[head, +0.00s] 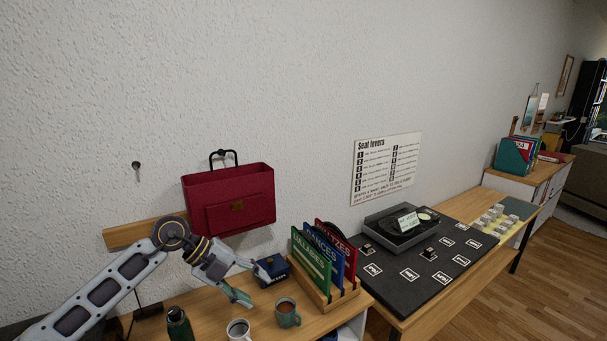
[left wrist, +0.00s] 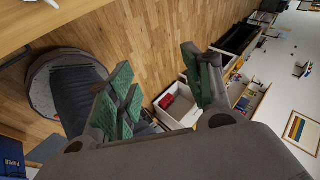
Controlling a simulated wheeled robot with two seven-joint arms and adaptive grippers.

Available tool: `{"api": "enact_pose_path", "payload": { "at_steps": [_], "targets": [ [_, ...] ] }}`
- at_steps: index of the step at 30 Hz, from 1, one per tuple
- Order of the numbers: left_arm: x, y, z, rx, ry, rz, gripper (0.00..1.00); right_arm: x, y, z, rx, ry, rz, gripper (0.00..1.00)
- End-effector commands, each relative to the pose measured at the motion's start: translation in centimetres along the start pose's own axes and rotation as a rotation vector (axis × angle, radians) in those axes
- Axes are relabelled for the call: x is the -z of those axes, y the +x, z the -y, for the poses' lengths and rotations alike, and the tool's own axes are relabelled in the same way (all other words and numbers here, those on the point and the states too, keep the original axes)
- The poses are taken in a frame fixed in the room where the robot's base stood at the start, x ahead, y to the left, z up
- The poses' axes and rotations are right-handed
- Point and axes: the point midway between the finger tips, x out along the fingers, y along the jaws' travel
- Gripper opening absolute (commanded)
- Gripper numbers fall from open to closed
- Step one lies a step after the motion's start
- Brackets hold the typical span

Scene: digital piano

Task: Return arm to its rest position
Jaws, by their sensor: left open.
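My left arm comes in from the left in the head view. Its gripper (head: 241,294) is above the near wooden table, between the red bag and the mugs. In the left wrist view its two green-padded fingers (left wrist: 160,92) are spread apart with nothing between them. My right gripper is in neither view.
A red bag (head: 228,200) hangs on the wall. A grey mug (head: 238,330), a green mug (head: 287,313), a dark bottle (head: 179,324) and a blue box (head: 272,268) stand close to my left gripper. A rack of upright folders (head: 312,262) and a black mat (head: 455,262) lie to the right.

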Motion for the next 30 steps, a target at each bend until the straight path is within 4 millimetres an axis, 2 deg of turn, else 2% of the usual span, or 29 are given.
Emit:
{"api": "enact_pose_path", "payload": {
  "at_steps": [6,13,22,30],
  "targets": [
    [3.7,2.1,3.9,0.235,0.045,-0.110,0.50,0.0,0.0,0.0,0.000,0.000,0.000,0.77],
    [6.7,2.4,7.7,0.490,0.049,-0.189,0.50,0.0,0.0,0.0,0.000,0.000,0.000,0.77],
    [8.7,0.6,11.7,0.817,-0.015,-0.234,0.50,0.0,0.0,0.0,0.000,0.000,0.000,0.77],
    [8.3,-2.1,13.6,1.088,-0.136,-0.216,0.50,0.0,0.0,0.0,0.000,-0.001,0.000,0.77]
  ]
}}
